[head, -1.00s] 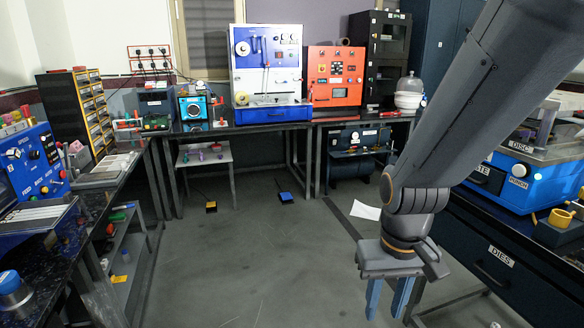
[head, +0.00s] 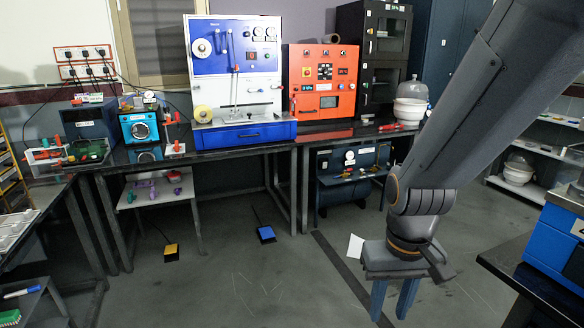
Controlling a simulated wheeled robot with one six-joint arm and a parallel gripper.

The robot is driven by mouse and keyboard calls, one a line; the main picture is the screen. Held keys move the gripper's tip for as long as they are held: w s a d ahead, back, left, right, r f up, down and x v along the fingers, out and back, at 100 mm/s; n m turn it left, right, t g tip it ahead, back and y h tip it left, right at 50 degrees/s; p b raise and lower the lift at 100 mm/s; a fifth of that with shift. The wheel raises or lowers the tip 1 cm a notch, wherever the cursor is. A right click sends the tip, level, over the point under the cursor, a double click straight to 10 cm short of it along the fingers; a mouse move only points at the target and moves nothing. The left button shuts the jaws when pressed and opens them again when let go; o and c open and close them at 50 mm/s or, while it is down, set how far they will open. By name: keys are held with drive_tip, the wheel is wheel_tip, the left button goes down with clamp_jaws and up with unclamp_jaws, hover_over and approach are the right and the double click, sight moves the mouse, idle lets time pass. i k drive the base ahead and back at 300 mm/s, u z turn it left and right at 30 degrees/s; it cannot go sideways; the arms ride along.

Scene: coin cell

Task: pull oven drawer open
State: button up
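An orange-red box-shaped unit (head: 300,105) with dials, a small display and a window low on its front stands on the back bench; it looks like the oven, though its label is too small to read. No drawer on it can be made out clearly. My gripper (head: 391,298) hangs at the lower right with two blue fingers apart and empty, pointing down over the floor, well short of the bench.
The back bench (head: 150,160) spans the view, with a teal device (head: 140,127) at left. Blue equipment on a dark bench (head: 555,240) stands close at right. A side bench (head: 30,215) is at left. Foot pedals (head: 265,234) lie on the floor; the middle floor is open.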

sight(325, 105)
drive_tip(key=i, duration=3.85)
drive_tip(key=u, duration=0.05)
